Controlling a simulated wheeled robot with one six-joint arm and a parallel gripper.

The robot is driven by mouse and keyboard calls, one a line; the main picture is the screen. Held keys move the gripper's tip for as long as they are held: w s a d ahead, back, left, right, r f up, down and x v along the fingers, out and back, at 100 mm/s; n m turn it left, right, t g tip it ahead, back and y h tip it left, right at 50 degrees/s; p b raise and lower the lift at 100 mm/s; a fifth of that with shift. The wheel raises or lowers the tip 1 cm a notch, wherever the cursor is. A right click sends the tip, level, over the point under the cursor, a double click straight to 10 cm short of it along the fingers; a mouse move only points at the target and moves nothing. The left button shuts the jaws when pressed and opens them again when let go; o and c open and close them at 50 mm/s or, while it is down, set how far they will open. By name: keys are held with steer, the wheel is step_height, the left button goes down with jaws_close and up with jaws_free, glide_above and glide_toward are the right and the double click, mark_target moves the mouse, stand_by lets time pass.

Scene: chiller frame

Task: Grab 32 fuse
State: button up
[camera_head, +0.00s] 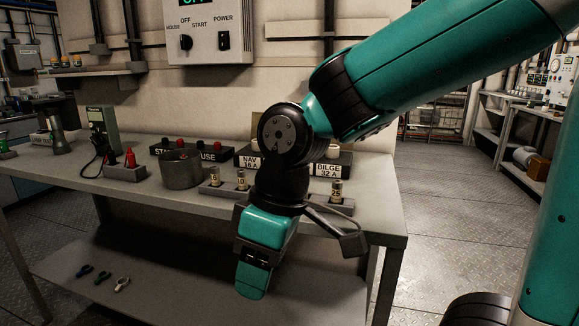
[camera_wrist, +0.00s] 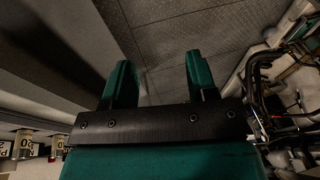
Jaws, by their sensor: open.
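A low grey fuse rack (camera_head: 210,190) stands on the workbench, with small upright fuses in it. Two fuses, the left one (camera_head: 214,175) and its neighbour (camera_head: 241,181), show left of my arm. A third fuse (camera_head: 336,190), which seems marked 25, shows right of it. I cannot make out a fuse marked 32; my arm hides the rack's middle. My gripper (camera_head: 251,282) points down in front of the bench's front edge. In the wrist view my gripper (camera_wrist: 158,82) is open and empty, over bare floor. Fuse-like pieces (camera_wrist: 24,144) show at the lower left there.
A label reading BILGE 32 A (camera_head: 327,169) is on a dark block behind the rack; a NAV label (camera_head: 249,162) is left of it. A round grey pot (camera_head: 181,170) stands left of the rack. The lower shelf (camera_head: 170,262) holds small tools. Floor (camera_head: 450,190) at right is clear.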

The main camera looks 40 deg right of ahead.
steer(key=w+d+r+n+h+p, duration=0.1)
steer(key=w+d+r+h+p, duration=0.1)
steer(key=w+d+r+p, duration=0.7)
steer(key=w+d+r+n+h+p, duration=0.1)
steer(key=w+d+r+p, duration=0.5)
steer(key=d+r+p, duration=0.45)
steer(key=shift+g, duration=0.3)
steer(key=f, duration=0.5)
steer(key=f+p, duration=0.1)
steer(key=f, duration=0.5)
steer(key=f+p, duration=0.1)
steer(key=f, duration=0.5)
steer(key=shift+w+a+f, duration=0.2)
steer(key=shift+a, duration=0.05)
jaws_close()
steer(key=shift+r, duration=0.15)
